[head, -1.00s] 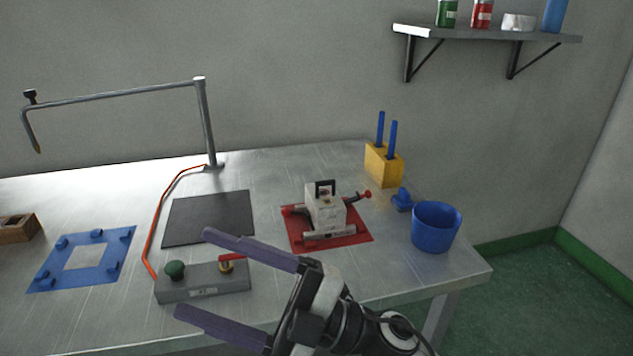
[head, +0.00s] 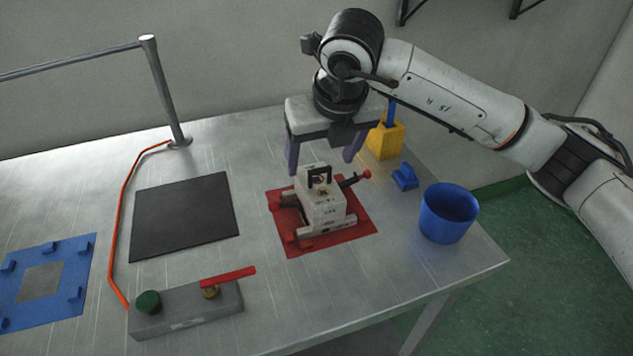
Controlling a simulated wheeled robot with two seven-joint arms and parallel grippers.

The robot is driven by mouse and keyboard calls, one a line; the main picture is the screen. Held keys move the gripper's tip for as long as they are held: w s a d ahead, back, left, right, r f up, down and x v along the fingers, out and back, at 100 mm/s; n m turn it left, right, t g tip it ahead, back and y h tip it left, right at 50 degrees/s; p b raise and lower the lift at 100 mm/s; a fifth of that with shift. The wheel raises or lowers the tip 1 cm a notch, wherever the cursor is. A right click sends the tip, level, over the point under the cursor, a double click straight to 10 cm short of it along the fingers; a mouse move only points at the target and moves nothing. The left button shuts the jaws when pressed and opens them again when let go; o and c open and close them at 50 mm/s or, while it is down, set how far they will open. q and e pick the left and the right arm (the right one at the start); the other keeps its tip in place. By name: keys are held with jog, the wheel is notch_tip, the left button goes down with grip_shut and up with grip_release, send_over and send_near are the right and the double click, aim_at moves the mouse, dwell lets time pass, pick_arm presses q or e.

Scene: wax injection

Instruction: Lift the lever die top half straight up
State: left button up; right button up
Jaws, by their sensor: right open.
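The lever die (head: 325,212) is a pale block with a dark handle loop (head: 319,176) on top and red-tipped side levers. It sits closed on a red mat (head: 358,247) right of the table's middle. My right gripper (head: 322,168) points down from above, its two purple fingers open and apart. The fingertips are around or just behind the handle loop in the picture; I cannot tell the depth. Nothing is held between them. My left gripper is not in view.
A blue cup (head: 448,215), a small blue piece (head: 405,177) and a yellow block (head: 386,141) stand right of the die. A black mat (head: 184,215), a grey control box (head: 186,309) and a blue frame (head: 78,262) lie left. Bare metal table shows between them.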

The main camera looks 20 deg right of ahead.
aim_at(315, 179)
jog(key=shift+x, duration=0.9)
jog(key=shift+p+x, duration=0.7)
jog(key=shift+x, duration=2.05)
jog(key=shift+s+a, duration=0.1)
jog(key=shift+s, duration=0.1)
jog(key=c, duration=1.6)
jog(key=shift+r, duration=0.1)
jog(key=shift+c, duration=0.7)
